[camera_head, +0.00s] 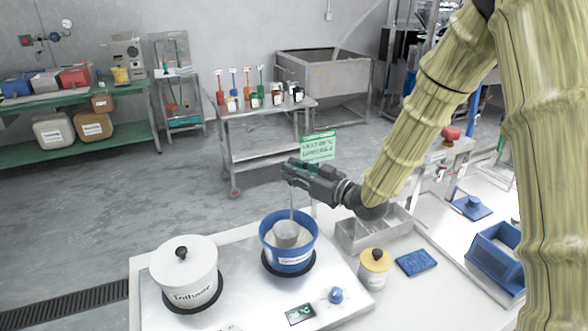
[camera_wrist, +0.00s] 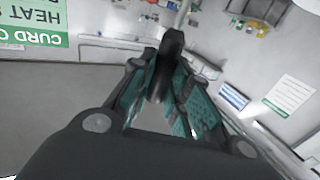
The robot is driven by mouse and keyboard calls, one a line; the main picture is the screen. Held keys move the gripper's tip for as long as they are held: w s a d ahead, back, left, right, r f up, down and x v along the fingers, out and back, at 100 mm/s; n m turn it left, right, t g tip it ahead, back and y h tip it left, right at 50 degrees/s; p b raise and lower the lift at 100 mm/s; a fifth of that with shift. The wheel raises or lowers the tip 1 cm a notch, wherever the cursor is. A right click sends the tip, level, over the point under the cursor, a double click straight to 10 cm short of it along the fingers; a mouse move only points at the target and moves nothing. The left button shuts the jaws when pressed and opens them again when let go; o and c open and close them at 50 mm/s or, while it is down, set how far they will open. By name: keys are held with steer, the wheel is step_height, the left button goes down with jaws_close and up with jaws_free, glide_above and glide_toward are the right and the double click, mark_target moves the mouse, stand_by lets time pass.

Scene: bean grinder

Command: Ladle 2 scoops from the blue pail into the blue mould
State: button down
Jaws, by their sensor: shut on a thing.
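The blue pail (camera_head: 289,264) stands on a black ring on the steel top at front centre, with a label on its front. A grey ladle (camera_head: 287,237) has its cup inside the pail's mouth, its thin handle rising upright. My gripper (camera_head: 290,172) is above the pail, shut on the top of that handle. In the wrist view the dark handle end (camera_wrist: 172,50) stands between the teal-padded fingers (camera_wrist: 165,95). What is in the cup and how deep it sits are unclear. A blue open-topped box (camera_head: 490,262), perhaps the mould, is at the right, partly behind my arm.
A white lidded pot (camera_head: 184,274) stands left of the pail. A steel tray (camera_head: 362,234), a small yellow-lidded jar (camera_head: 375,268) and a blue cloth or sponge (camera_head: 416,263) lie between pail and blue box. A blue knob (camera_head: 336,295) is in front. A green sign (camera_head: 319,146) stands behind my gripper.

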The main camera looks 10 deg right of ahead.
step_height(320, 180, down, 6)
steer(key=b, duration=0.4)
steer(key=shift+f, duration=0.15)
stand_by(0.7)
stand_by(0.4)
steer(key=shift+r+p, duration=4.7)
steer(key=shift+r, duration=3.25)
